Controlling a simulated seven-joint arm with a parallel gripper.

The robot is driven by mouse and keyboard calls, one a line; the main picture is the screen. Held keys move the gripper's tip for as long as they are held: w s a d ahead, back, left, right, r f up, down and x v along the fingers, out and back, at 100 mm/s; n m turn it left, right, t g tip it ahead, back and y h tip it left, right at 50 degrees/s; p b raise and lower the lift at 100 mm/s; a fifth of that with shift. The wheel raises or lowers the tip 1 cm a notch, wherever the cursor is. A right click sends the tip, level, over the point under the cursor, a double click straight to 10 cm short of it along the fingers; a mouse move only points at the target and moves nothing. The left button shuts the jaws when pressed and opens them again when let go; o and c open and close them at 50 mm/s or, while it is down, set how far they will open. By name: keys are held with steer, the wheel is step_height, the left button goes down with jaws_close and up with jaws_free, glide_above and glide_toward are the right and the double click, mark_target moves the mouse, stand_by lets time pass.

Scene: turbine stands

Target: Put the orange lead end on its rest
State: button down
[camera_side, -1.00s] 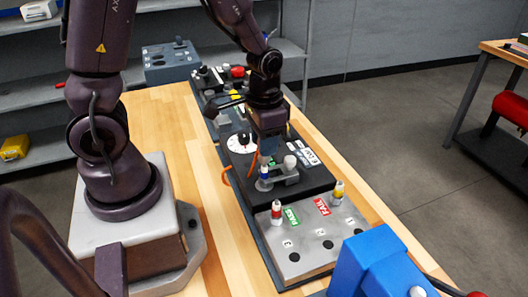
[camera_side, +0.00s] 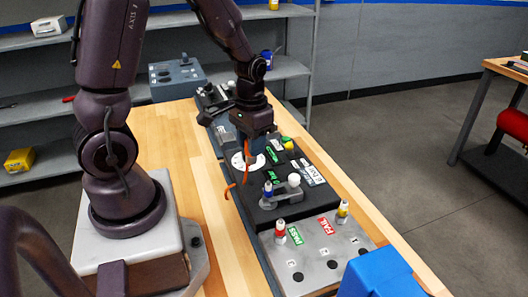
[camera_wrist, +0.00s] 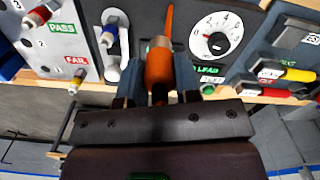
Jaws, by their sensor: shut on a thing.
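My gripper (camera_wrist: 158,80) is shut on the orange lead end (camera_wrist: 159,68), which sits between the two dark fingers in the wrist view. Its thin orange lead (camera_wrist: 169,22) runs up out of that view. In the side view my gripper (camera_side: 250,150) is over the black panel beside the white dial (camera_side: 238,161), and the orange lead (camera_side: 231,188) hangs at the panel's left edge. A grey holder (camera_wrist: 114,72) with a blue-and-white plug (camera_wrist: 110,34) is left of the fingers in the wrist view. I cannot tell which part is the lead's rest.
The dial (camera_wrist: 216,36) and a lit green LEAD label (camera_wrist: 208,70) are right of the fingers. A grey plate (camera_side: 310,255) with PASS and FAIL labels bears red and yellow plugs. A blue block (camera_side: 383,274) stands at the front. Bare wood lies left of the panel.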

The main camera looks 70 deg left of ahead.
mark_target(251, 161)
steer(key=shift+a+f+n, duration=0.25)
steer(key=shift+a+n, duration=0.15)
steer(key=shift+a, duration=0.15)
steer(key=shift+w+f, duration=0.1)
steer(key=shift+f, duration=2.15)
steer(key=shift+f, duration=0.55)
steer(key=shift+f, duration=0.2)
steer(key=shift+f, duration=0.4)
steer(key=shift+f, duration=0.1)
